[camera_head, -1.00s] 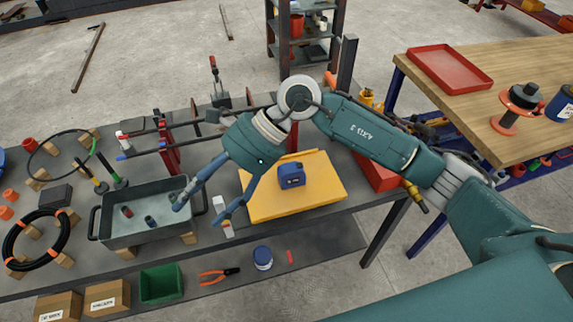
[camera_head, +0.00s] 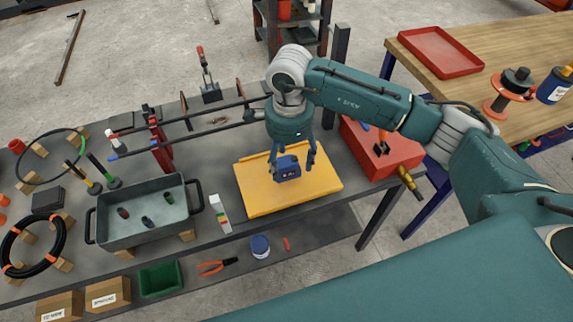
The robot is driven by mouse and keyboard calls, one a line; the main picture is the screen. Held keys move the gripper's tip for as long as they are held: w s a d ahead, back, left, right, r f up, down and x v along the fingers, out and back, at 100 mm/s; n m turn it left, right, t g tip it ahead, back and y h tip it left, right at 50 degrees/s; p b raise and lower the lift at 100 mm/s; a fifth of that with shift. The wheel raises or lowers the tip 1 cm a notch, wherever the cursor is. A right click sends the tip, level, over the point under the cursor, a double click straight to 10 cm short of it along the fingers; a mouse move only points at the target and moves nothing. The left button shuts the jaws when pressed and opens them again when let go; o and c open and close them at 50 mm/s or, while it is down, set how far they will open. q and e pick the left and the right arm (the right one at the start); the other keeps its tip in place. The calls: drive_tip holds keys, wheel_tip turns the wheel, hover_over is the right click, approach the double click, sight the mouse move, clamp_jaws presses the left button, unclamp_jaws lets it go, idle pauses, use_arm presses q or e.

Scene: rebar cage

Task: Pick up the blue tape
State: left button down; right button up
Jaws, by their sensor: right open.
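The blue tape (camera_head: 288,170), a small boxy blue item with a dark face, sits on a yellow board (camera_head: 258,201) on the dark workbench. My right gripper (camera_head: 293,160) points down right at the tape. Its fingers are open, one at the tape's left side and one at its right. I cannot tell whether either finger touches the tape. My left gripper is not in view.
A grey tray (camera_head: 122,236) with small items stands left of the board, with a white striped box (camera_head: 220,214) between. A red box (camera_head: 372,157) stands to the right. Dark bars (camera_head: 196,134) run behind. A lower shelf holds a blue-and-white jar (camera_head: 260,246) and pliers (camera_head: 215,267).

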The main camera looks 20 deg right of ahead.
sight(288, 163)
drive_tip(key=shift+a+f+p, duration=0.1)
drive_tip(key=shift+f+p, duration=0.5)
drive_tip(key=shift+f, duration=1.4)
drive_tip(key=shift+r, duration=0.1)
drive_tip(key=c, duration=1.5)
